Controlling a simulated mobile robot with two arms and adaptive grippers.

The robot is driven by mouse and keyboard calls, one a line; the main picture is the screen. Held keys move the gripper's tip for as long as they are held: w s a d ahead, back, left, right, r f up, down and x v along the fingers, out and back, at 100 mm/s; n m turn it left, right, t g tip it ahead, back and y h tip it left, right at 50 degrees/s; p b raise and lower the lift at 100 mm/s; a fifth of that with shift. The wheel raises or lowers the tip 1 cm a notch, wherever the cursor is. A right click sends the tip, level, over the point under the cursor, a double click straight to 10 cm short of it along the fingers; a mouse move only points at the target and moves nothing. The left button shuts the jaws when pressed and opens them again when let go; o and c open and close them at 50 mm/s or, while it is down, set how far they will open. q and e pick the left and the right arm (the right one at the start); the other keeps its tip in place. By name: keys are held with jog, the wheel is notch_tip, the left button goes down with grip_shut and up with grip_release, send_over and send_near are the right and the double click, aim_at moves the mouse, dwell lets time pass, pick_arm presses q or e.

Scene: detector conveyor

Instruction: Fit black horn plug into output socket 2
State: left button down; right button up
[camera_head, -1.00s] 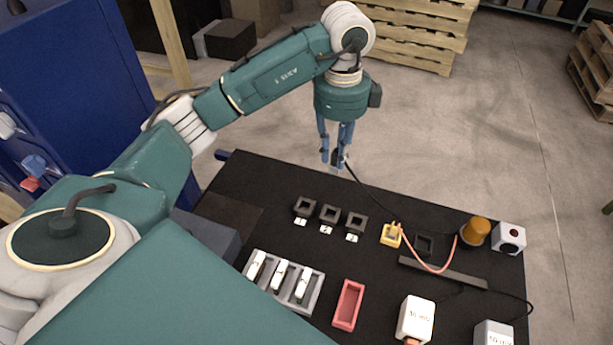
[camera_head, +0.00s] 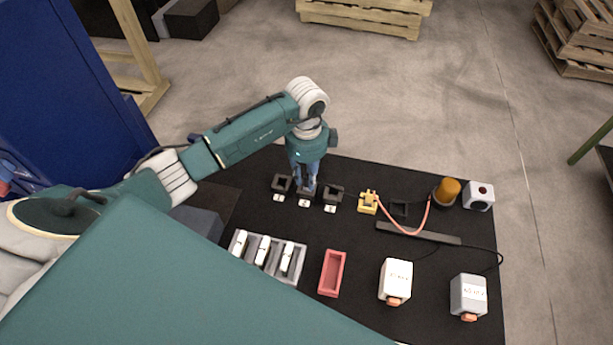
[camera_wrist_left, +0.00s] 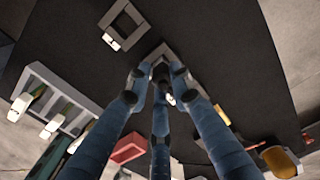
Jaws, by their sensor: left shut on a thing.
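My left gripper (camera_head: 306,187) is shut and points down at the middle socket (camera_head: 304,193) of a row of three dark square sockets. The black plug in its fingers is almost fully hidden, so I cannot tell whether it is inside the socket or just above it. The left socket (camera_head: 281,184) and the right socket (camera_head: 333,194) stand on either side, each with a white label in front. In the left wrist view the fingers (camera_wrist_left: 160,72) converge over a grey socket rim, with a neighbouring open socket (camera_wrist_left: 122,25) at upper left. My right gripper is not in view.
In front are a grey tray (camera_head: 290,275) with white pieces, a red bin (camera_head: 332,273) and two labelled boxes.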

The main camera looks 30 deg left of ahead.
pick_arm(q)
jog(key=shift+f, duration=0.6)
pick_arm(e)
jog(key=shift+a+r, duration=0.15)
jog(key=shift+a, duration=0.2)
pick_arm(q)
jog(key=shift+f, duration=0.1)
jog(key=c, duration=1.5)
grip_release()
jog(key=shift+c, duration=0.2)
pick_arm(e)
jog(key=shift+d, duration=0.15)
